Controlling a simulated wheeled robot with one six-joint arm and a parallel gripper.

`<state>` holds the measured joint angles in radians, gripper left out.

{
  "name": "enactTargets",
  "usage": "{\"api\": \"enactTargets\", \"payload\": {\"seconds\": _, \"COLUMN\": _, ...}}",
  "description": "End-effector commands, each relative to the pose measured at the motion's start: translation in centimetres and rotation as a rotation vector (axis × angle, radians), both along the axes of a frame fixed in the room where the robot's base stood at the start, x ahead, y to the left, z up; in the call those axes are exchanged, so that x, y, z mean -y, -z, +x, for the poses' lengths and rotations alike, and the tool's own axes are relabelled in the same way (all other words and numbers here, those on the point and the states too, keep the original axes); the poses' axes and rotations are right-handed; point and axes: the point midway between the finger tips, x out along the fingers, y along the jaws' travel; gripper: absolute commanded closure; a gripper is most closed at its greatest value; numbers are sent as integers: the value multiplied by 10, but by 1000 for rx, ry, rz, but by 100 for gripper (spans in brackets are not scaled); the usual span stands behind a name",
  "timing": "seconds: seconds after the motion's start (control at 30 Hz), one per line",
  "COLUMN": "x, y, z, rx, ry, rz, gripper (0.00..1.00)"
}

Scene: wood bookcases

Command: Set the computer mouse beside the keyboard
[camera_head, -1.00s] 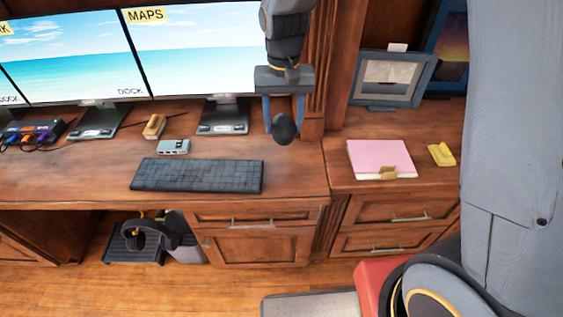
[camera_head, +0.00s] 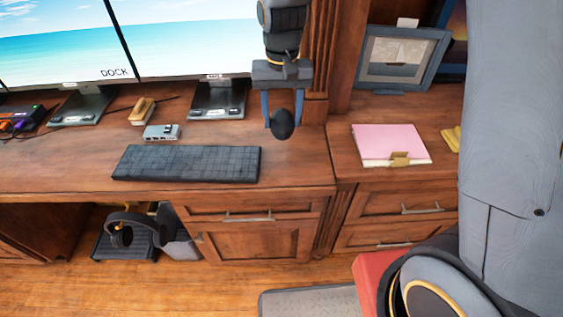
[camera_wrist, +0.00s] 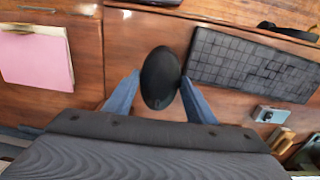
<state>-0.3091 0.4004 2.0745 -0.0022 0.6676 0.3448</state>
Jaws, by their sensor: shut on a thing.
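The black computer mouse (camera_head: 282,124) is held between the two blue fingers of my gripper (camera_head: 283,112). In the head view it hangs over the desk, to the right of the keyboard (camera_head: 186,163); whether it touches the wood I cannot tell. The wrist view shows the mouse (camera_wrist: 160,78) between the fingertips, with the dark keyboard (camera_wrist: 253,64) close beside it on the right. There is a gap of bare wood between mouse and keyboard. The keyboard lies flat near the desk's front edge.
A small grey hub (camera_head: 162,132) and a wooden block (camera_head: 142,111) lie behind the keyboard. Monitor stands (camera_head: 219,99) are at the back. A pink notepad (camera_head: 390,144) lies on the right-hand counter, with a picture frame (camera_head: 398,57) behind. Bare wood lies right of the keyboard.

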Motion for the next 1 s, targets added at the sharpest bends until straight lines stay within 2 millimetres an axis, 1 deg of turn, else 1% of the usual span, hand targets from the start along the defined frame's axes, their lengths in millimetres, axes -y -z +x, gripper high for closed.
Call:
{"api": "enactTargets", "payload": {"seconds": 0.03, "x": 0, "y": 11, "z": 3, "rx": 1, "ry": 0, "rz": 0, "gripper": 73}}
{"api": "enactTargets", "payload": {"seconds": 0.27, "x": 0, "y": 27, "z": 5, "rx": -1, "ry": 0, "rz": 0, "gripper": 73}}
{"api": "enactTargets", "payload": {"seconds": 0.5, "x": 0, "y": 65, "z": 4, "rx": -3, "ry": 0, "rz": -1, "gripper": 73}}
{"api": "enactTargets", "payload": {"seconds": 0.73, "x": 0, "y": 85, "z": 5, "rx": -2, "ry": 0, "rz": -1, "gripper": 73}}
{"api": "enactTargets", "payload": {"seconds": 0.9, "x": 0, "y": 108, "z": 4, "rx": -2, "ry": 0, "rz": -1, "gripper": 73}}
{"api": "enactTargets", "payload": {"seconds": 1.0, "x": 0, "y": 117, "z": 4, "rx": -1, "ry": 0, "rz": -1, "gripper": 73}}
